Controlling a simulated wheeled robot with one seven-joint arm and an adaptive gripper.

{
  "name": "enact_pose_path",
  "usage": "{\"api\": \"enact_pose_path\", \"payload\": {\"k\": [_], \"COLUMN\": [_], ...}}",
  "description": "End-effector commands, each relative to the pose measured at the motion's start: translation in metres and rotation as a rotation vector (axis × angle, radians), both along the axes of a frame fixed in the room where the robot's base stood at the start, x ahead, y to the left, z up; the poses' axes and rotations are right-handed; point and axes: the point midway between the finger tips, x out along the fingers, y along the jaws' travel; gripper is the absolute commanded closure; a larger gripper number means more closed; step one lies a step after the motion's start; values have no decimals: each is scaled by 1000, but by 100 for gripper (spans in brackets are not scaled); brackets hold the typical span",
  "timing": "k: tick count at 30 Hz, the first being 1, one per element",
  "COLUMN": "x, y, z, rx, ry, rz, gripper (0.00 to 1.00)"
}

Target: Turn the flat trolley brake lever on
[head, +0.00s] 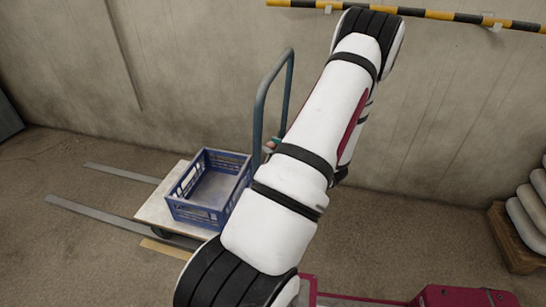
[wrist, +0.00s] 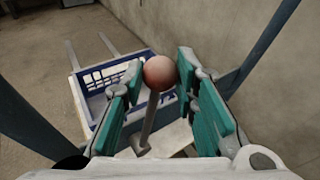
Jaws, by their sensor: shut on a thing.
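The flat trolley (head: 158,208) has a pale platform and a tall blue-grey push handle (head: 261,108). In the wrist view the brake lever is a grey rod (wrist: 150,118) topped by a reddish-brown ball knob (wrist: 159,73). My gripper (wrist: 157,77) has its teal fingers on either side of the knob and is shut on it. In the head view my arm hides most of the gripper and the lever.
A blue crate (head: 206,215) stands on the platform; it also shows in the wrist view (wrist: 84,92). The handle's posts (wrist: 262,45) flank my gripper. A concrete wall (head: 200,70) is close behind. Grey floor strips (head: 115,220) lie at left, and a pallet with sacks (head: 525,215) stands at right.

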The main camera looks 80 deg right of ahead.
Motion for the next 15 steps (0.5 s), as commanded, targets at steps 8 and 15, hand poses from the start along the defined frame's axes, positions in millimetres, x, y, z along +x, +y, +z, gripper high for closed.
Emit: {"api": "enact_pose_path", "payload": {"k": [8, 15], "x": [3, 4], "y": [20, 27], "z": [-3, -2], "rx": [-130, -176], "ry": [15, 22], "rz": [3, 2], "gripper": [100, 100]}}
